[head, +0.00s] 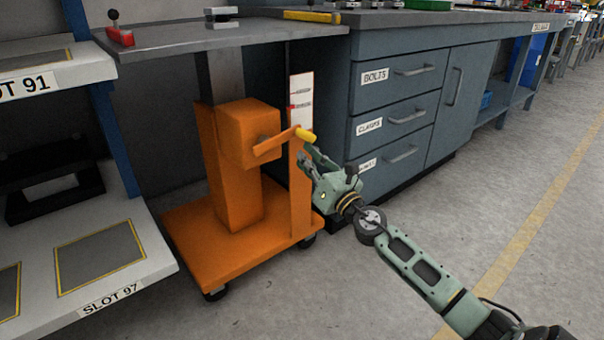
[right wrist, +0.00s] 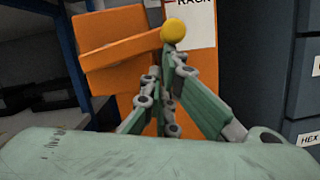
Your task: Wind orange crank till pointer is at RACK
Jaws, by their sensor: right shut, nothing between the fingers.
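The orange crank (head: 272,145) sticks out from the side of the orange lift column (head: 236,185) and ends in a yellow knob (head: 305,134). In the right wrist view the yellow knob (right wrist: 173,30) is seen end-on, just above my fingertips. My right gripper (head: 306,158) is shut and empty, just below the knob; I cannot tell whether it touches. A white scale strip (head: 301,92) stands behind the crank with a red pointer (head: 291,107) at its left edge. Its labels are too small to read in the head view. RACK shows on the strip (right wrist: 200,25) in the wrist view. My left gripper is not in view.
The lift's grey top (head: 215,39) carries a red-ended part and other small items. A blue-grey drawer cabinet (head: 405,110) stands close on the right. A shelf marked SLOT 97 (head: 150,270) is on the left. The floor (head: 480,230) at right is clear.

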